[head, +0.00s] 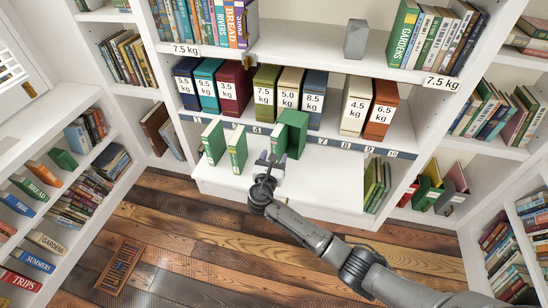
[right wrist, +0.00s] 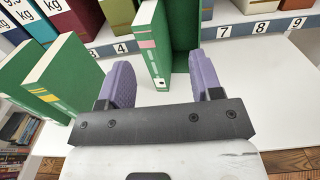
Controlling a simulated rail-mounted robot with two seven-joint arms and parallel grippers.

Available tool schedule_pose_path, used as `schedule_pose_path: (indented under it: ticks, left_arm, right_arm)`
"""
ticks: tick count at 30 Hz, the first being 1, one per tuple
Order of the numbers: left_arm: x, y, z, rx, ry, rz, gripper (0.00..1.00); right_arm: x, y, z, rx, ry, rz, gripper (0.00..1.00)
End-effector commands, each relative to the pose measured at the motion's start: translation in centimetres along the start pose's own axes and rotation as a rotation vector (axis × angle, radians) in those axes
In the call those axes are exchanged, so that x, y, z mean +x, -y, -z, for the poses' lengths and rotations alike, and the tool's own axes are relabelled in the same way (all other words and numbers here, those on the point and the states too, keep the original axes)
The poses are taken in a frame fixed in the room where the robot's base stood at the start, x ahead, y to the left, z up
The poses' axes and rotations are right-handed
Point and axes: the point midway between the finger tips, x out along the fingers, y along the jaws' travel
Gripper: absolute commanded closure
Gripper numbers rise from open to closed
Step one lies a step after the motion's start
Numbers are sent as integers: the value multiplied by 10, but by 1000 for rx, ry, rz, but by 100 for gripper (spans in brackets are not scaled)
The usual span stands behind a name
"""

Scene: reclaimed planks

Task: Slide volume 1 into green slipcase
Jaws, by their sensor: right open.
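A green book (head: 278,141) stands upright at the left part of the darker green slipcase (head: 295,128) on the white ledge. In the right wrist view, this book (right wrist: 152,45) shows a pink label on its spine, and the slipcase (right wrist: 186,35) is behind it to the right. I cannot tell how far the book is inside, or read a volume number. My right gripper (head: 270,158) is open in front of the book. Its purple fingers (right wrist: 162,78) are on either side of the spine in the picture, with visible gaps. My left gripper is out of view.
Two more green books, one at left (head: 213,142) and one nearer (head: 237,150), stand left of my right gripper. A row of weight-labelled boxes (head: 263,92) stands behind the numbered strip (head: 330,142). The white ledge (head: 330,185) is clear at right.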

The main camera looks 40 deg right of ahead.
Motion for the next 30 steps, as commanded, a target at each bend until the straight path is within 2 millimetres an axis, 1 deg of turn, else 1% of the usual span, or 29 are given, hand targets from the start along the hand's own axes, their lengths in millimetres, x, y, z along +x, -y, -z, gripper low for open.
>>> schedule_pose_path:
  ticks: [2, 5, 7, 15, 20, 23, 30]
  left_arm:
    - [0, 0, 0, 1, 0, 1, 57]
    - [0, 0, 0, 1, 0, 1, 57]
    - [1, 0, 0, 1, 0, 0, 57]
    - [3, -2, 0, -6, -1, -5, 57]
    - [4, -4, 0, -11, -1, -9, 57]
    - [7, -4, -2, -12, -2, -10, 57]
    - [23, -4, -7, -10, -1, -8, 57]
  right_arm:
    - [0, 0, 0, 0, 0, 0, 42]
    - [0, -1, 0, 19, -1, 0, 51]
    - [0, -2, -1, 71, -2, 0, 58]
    - [-1, -6, -8, 421, -2, 4, 84]
    - [0, -6, -10, 563, 0, 7, 99]
    - [4, -6, -10, 607, 1, 7, 100]
    - [27, -6, -9, 623, 3, 8, 100]
